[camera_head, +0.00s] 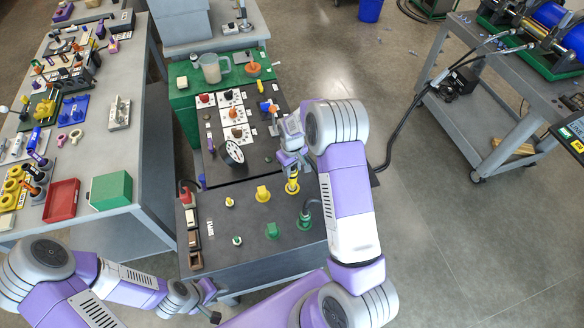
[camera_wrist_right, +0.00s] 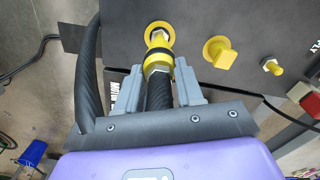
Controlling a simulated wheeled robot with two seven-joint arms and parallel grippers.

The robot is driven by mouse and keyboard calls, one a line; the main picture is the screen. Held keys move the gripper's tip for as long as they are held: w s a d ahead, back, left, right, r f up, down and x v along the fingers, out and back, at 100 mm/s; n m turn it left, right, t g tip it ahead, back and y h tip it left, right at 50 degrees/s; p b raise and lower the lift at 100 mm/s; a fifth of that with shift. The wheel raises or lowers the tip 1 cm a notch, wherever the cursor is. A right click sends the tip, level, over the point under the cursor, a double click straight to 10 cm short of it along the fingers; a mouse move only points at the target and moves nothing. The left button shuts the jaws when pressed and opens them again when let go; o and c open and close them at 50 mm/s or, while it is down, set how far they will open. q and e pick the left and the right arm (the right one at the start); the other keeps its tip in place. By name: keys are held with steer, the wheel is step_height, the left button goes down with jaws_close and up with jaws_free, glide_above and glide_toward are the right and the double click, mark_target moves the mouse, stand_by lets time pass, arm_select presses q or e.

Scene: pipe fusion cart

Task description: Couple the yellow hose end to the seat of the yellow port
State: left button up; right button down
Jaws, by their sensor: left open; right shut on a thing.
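The yellow hose end (camera_wrist_right: 158,66) is a yellow collar with a black band on a thick black hose (camera_wrist_right: 159,92). My right gripper (camera_wrist_right: 159,90) is shut on it, fingers on either side. The hose end lines up with the yellow port (camera_wrist_right: 160,34), a yellow ring with metal inside. I cannot tell whether it is fully seated. In the head view my right gripper (camera_head: 291,163) is above the yellow hose end (camera_head: 292,186) at the cart's right edge. My left gripper (camera_head: 207,292) is open and empty near the cart's front left corner.
A yellow plug (camera_head: 263,193) and a small yellow fitting (camera_head: 229,202) sit left of the port. Green fittings (camera_head: 272,230) and a green port with a hose (camera_head: 305,219) are nearer.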

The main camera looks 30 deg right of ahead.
steer(key=shift+f+b, duration=1.7)
steer(key=shift+f, duration=0.45)
steer(key=c, duration=0.6)
jaws_free()
steer(key=shift+r, duration=0.1)
step_height(320, 180, up, 8)
steer(key=shift+f, duration=0.2)
steer(key=shift+p, duration=0.3)
